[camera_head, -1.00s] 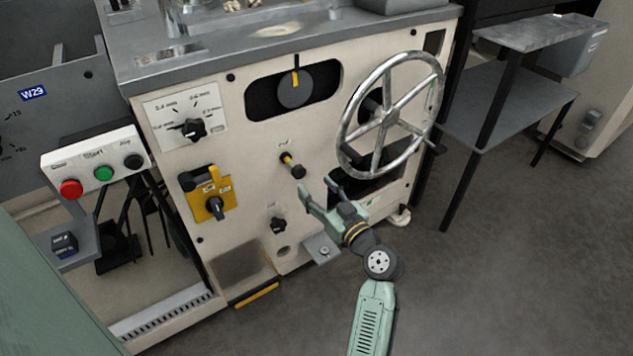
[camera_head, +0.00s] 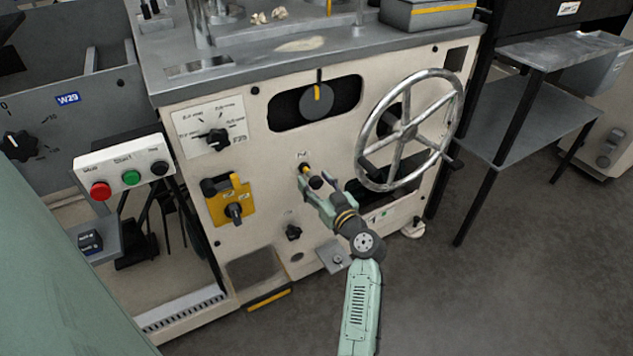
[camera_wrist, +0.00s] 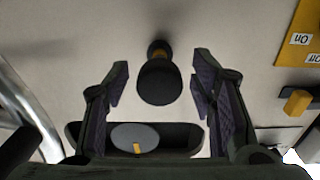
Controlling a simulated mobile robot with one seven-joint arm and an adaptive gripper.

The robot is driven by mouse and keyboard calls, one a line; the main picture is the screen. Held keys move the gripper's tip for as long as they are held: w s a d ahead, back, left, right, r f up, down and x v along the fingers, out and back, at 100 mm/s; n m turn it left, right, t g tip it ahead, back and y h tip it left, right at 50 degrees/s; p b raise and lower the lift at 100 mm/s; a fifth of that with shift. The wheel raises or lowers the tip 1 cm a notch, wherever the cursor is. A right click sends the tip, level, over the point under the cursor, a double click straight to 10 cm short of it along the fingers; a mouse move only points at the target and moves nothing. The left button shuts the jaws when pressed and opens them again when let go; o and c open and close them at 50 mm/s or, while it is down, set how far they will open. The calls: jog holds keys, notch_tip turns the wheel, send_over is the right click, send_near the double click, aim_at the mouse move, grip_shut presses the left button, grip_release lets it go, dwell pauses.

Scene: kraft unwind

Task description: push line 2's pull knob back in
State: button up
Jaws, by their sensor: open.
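The pull knob (camera_head: 315,182) sticks out from the cream front panel (camera_head: 270,160) on a yellow-banded stem, left of the handwheel. In the wrist view the black knob (camera_wrist: 159,82) faces me, with a bit of yellow stem behind it. My gripper (camera_head: 316,184) is at the knob in the head view. Its two open fingers (camera_wrist: 158,88) stand on either side of the knob in the wrist view, with a visible gap on each side. The label above the knob is too small to read.
The metal handwheel (camera_head: 408,130) stands close to the right of my gripper. A yellow switch plate (camera_head: 229,199) is at the left, and a small black knob (camera_head: 293,232) sits lower. A metal bracket (camera_head: 333,257) juts out below. Floor is clear at the front right.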

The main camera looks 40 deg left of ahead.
grip_shut()
dwell(0.7)
